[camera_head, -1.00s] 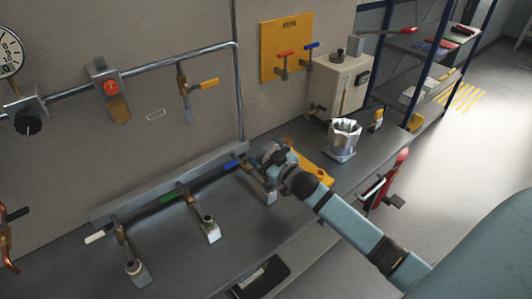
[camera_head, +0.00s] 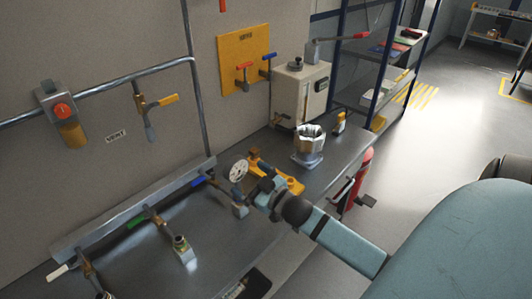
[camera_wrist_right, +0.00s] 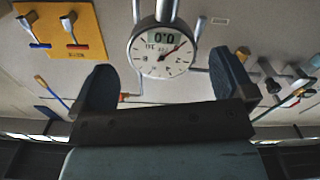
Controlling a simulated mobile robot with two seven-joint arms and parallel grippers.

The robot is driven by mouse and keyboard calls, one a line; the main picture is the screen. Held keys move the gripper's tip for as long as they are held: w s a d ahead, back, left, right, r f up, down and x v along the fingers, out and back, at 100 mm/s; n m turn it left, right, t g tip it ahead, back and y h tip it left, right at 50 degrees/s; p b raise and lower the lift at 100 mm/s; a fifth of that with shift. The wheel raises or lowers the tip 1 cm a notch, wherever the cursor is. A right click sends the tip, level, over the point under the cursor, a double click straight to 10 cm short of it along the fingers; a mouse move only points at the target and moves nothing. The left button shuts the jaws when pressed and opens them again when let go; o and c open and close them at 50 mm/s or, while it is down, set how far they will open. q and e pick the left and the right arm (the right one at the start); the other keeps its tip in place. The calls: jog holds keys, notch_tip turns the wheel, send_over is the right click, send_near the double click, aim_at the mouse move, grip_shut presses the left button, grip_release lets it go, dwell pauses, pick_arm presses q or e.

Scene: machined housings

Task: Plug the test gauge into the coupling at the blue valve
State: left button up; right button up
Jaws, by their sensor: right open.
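The test gauge (camera_head: 238,171), with a round white dial, stands left of a yellow stand on the bench. In the right wrist view the gauge (camera_wrist_right: 162,50) shows its dial and a small display between my fingers, apart from both. My right gripper (camera_head: 256,187) is open beside the gauge; its fingers also show in the wrist view (camera_wrist_right: 164,85). The blue valve (camera_head: 199,181) is on the manifold rail, left of the gauge. The coupling block (camera_head: 240,210) near it is partly hidden by my gripper. My left gripper is out of view.
The yellow stand (camera_head: 290,184) is close to my right gripper. A metal pot (camera_head: 308,147) stands behind it. The green valve (camera_head: 138,222) and white valve (camera_head: 58,271) are further left. A red-handled tool (camera_head: 365,165) is at the bench's right edge.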

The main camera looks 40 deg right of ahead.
jog(key=s, duration=0.6)
jog(key=shift+s+d+b, duration=0.25)
jog(key=shift+b, duration=0.1)
jog(key=s+a+f+g+p, duration=0.2)
jog(key=s+a+f+g, duration=0.1)
jog(key=s+a+f, duration=0.3)
jog(key=s+a+f+m+g+y+p, duration=0.1)
jog(key=s+a+f+g+p, duration=0.2)
jog(key=s+a+f, duration=0.4)
jog(key=a+f+g, duration=0.1)
jog(key=a+f, duration=0.1)
jog(key=a, duration=0.3)
jog(key=shift+s+f+y, duration=0.2)
jog(key=shift+f+y, duration=0.1)
jog(key=shift+f, duration=0.1)
